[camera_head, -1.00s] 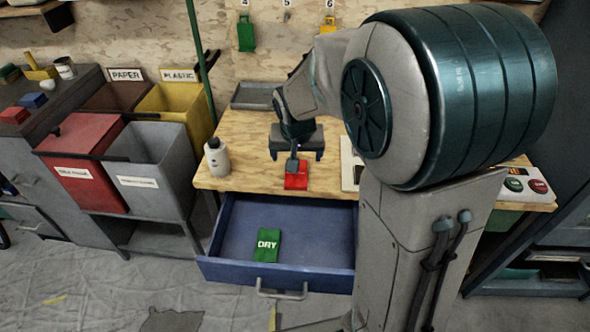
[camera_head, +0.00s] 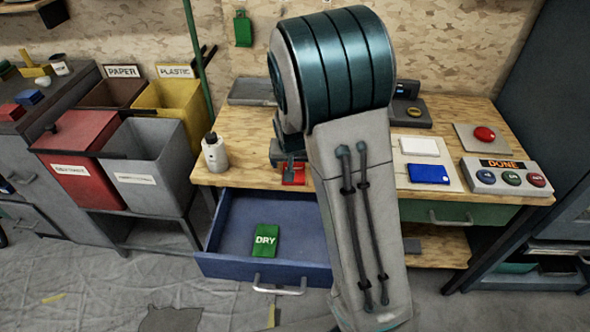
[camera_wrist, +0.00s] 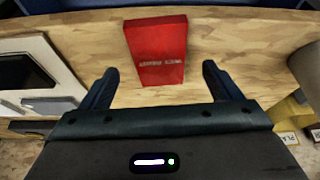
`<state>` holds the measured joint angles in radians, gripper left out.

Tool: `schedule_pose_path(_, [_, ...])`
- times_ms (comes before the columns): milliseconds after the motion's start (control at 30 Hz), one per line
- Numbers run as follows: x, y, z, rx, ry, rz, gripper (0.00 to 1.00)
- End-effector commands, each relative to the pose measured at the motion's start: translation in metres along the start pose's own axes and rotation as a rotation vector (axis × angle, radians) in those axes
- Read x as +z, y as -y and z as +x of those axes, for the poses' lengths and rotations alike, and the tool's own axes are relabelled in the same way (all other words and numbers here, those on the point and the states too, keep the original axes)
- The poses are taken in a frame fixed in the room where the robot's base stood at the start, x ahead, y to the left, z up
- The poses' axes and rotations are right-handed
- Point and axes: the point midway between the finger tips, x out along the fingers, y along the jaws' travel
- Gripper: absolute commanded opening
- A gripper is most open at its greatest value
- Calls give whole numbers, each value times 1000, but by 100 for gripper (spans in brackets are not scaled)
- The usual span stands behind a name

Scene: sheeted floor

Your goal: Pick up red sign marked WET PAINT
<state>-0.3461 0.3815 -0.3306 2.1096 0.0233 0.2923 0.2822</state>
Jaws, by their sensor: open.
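The red sign (camera_wrist: 156,48) lies flat on the wooden workbench in the wrist view, with small pale lettering too blurred to read surely. It also shows in the head view (camera_head: 293,174), partly hidden by my gripper and arm. My gripper (camera_wrist: 160,77) is open and empty. In the wrist view its two fingers stand apart, and the sign's near end lies between and just beyond the fingertips. In the head view my gripper is over the bench's front edge area, mostly hidden behind my arm.
An open blue drawer (camera_head: 225,266) below the bench holds a green DRY sign (camera_head: 265,240). A white bottle (camera_head: 215,152) stands left on the bench. A board with white and blue blocks (camera_head: 429,173) and a button panel (camera_head: 507,178) lie to the right.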

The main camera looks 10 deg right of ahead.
Motion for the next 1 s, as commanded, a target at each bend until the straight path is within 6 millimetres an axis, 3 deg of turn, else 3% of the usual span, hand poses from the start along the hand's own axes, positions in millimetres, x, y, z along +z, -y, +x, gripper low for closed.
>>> schedule_pose_path(200, [-1, -1, 27, 1, 2, 0, 85])
schedule_pose_path(533, [-1, -1, 33, 0, 0, -1, 85])
schedule_pose_path(567, [-1, -1, 33, 0, 0, -1, 82])
schedule_pose_path(733, [-1, -1, 33, 0, 0, -1, 37])
schedule_pose_path(1000, [-2, -1, 33, 0, 0, -1, 36])
